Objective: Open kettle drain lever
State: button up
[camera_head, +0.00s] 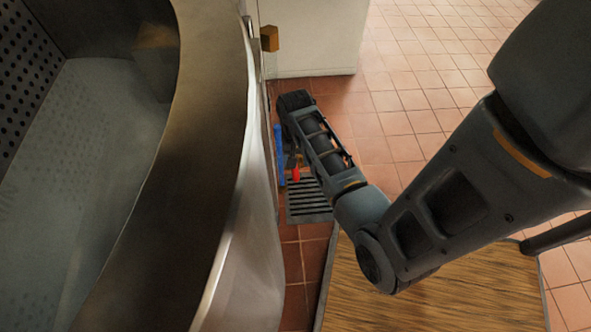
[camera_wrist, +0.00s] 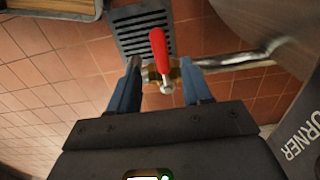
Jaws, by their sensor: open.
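The kettle (camera_head: 245,190) is a large metal vessel at the left of the head view, and part of its curved side (camera_wrist: 260,18) shows at the top right of the wrist view. The drain lever has a red handle (camera_wrist: 159,50) and a brass valve body on a metal pipe (camera_wrist: 240,62). In the head view the red handle (camera_head: 296,173) is a small spot beside my arm. My gripper (camera_wrist: 163,72) is open. Its two blue fingers stand apart, one on each side of the lever's lower part. I cannot tell whether either finger touches it.
A slotted floor drain (camera_wrist: 143,28) lies beneath the lever on red tiles. A wooden board (camera_head: 430,285) is at the lower right of the head view. A pale cabinet (camera_head: 310,35) stands at the back. Open tiled floor (camera_head: 420,75) lies to the right.

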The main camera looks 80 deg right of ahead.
aim_at(296, 172)
notch_tip(296, 172, down, 5)
jog(key=shift+f+b, duration=0.2)
jog(key=shift+b, duration=0.55)
jog(key=shift+c, duration=0.4)
grip_shut()
